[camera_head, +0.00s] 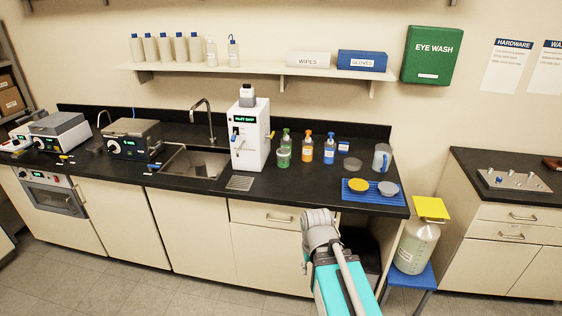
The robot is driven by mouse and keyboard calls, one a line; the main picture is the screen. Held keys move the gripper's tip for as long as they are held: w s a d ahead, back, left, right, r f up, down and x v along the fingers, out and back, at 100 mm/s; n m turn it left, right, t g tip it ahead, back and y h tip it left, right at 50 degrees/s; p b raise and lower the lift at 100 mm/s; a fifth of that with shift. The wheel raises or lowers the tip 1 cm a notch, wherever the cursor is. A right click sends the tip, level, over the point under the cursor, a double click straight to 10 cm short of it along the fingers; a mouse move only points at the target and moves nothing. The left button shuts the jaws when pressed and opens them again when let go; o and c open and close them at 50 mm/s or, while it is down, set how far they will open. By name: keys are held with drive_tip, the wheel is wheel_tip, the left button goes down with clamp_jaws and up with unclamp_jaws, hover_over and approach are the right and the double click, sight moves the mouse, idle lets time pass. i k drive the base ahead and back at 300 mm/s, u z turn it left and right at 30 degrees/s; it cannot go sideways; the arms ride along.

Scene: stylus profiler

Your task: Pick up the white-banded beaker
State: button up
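I cannot make out a clear white band on any vessel from here. A clear, pale jug-like vessel (382,158) stands upright at the right part of the black counter, behind the blue mat. A low clear round dish (352,163) lies between the bottles and the jug-like vessel. My arm rises at the bottom centre, in front of the counter, with its grey joint below the counter edge. No gripper fingers show.
The black counter (330,195) holds a white machine (250,134), a sink (190,168) and several pump bottles (307,147). A blue ribbed mat (370,198) carries a yellow and a grey disc. A large yellow-topped bottle (415,245) stands on a blue stool (412,278) at right.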

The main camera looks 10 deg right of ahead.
sight(283, 158)
drive_tip(key=z, duration=0.1)
drive_tip(key=i, duration=1)
drive_tip(key=u, duration=0.1)
